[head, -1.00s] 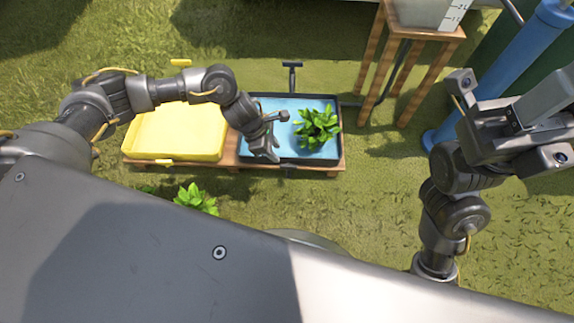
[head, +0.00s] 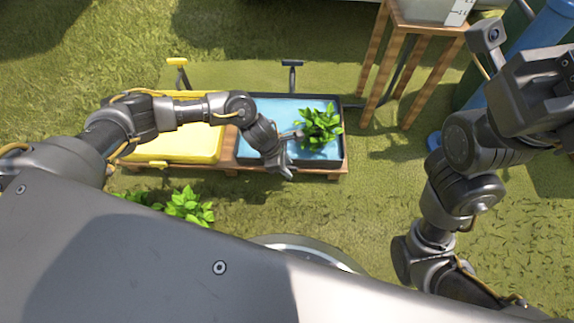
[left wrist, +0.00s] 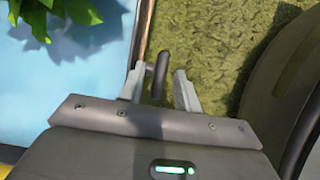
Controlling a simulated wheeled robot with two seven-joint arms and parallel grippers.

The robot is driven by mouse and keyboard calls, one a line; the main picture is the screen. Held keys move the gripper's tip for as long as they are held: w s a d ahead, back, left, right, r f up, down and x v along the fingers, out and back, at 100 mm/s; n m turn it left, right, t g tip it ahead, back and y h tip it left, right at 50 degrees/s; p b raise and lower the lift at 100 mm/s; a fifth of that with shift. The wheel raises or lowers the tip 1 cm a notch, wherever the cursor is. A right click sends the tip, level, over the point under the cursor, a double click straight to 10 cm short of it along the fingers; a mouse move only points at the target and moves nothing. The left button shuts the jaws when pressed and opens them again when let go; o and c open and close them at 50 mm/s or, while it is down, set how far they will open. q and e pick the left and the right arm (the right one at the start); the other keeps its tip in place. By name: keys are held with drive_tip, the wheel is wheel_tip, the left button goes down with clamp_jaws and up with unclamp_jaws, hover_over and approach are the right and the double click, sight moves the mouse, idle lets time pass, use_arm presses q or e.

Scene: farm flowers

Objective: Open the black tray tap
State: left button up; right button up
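The black tray (head: 345,150) holds blue water and a leafy green plant (head: 320,126). Its near edge lies under my left gripper (head: 284,169) in the head view, which hides the tap there. In the left wrist view a dark tap handle (left wrist: 160,72) sticks out from the tray's rim (left wrist: 141,38). My left gripper (left wrist: 158,88) is open, with one pale finger on each side of the handle; I cannot tell whether either touches it. My right gripper (head: 548,95) is raised at the right, its fingers not clear.
A yellow tray (head: 190,146) stands left of the black tray on a wooden base (head: 230,158). A dark T-shaped post (head: 292,74) stands behind. A wooden stand (head: 415,70) is at the back right, and leafy plants (head: 188,205) are in front.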

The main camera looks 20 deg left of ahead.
use_arm(q)
clamp_jaws()
